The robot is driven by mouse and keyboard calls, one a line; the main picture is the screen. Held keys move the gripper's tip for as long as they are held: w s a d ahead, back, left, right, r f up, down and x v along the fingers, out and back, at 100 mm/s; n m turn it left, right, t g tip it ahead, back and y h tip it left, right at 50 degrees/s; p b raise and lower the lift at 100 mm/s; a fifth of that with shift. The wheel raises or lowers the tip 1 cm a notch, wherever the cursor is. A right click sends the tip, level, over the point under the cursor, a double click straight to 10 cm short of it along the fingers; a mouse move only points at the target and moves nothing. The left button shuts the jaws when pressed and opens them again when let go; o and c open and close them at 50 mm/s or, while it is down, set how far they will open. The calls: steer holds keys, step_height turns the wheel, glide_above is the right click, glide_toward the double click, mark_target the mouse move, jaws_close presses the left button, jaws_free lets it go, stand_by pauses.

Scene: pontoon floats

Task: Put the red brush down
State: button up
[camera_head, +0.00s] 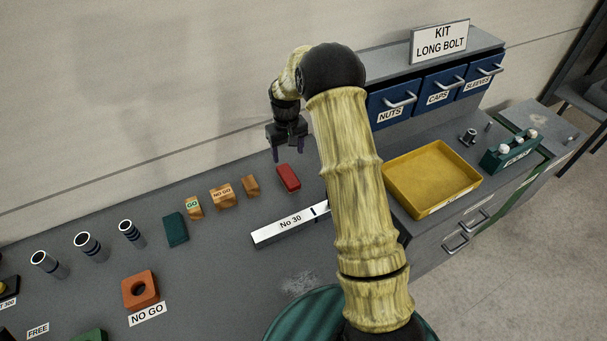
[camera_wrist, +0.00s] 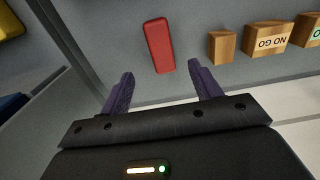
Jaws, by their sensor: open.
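The red brush (camera_head: 289,178) is a small red block lying on the grey bench top, just behind the white No 30 bar. My gripper (camera_head: 289,154) is above the bench, a little behind the brush in the head view. In the wrist view the red brush (camera_wrist: 159,46) lies ahead of the two purple fingers, between their lines and apart from both. My gripper (camera_wrist: 163,88) is open with nothing between its fingers.
A wooden block (camera_head: 250,186), a NO GO block (camera_head: 222,195) and a GO block (camera_head: 195,208) stand left of the brush. The No 30 bar (camera_head: 291,224) lies in front. A yellow tray (camera_head: 431,205) and blue drawers (camera_head: 437,90) are at right. The wall is close behind.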

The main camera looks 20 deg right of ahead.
steer(key=s+r, duration=0.3)
steer(key=s, duration=0.6)
steer(key=s+r+m+t, duration=0.1)
steer(key=s+r, duration=0.3)
steer(key=s, duration=0.6)
steer(key=s+r+m+t, duration=0.1)
steer(key=s+r, duration=0.3)
steer(key=s, duration=0.5)
steer(key=shift+s, duration=0.15)
steer(key=shift+r, duration=0.1)
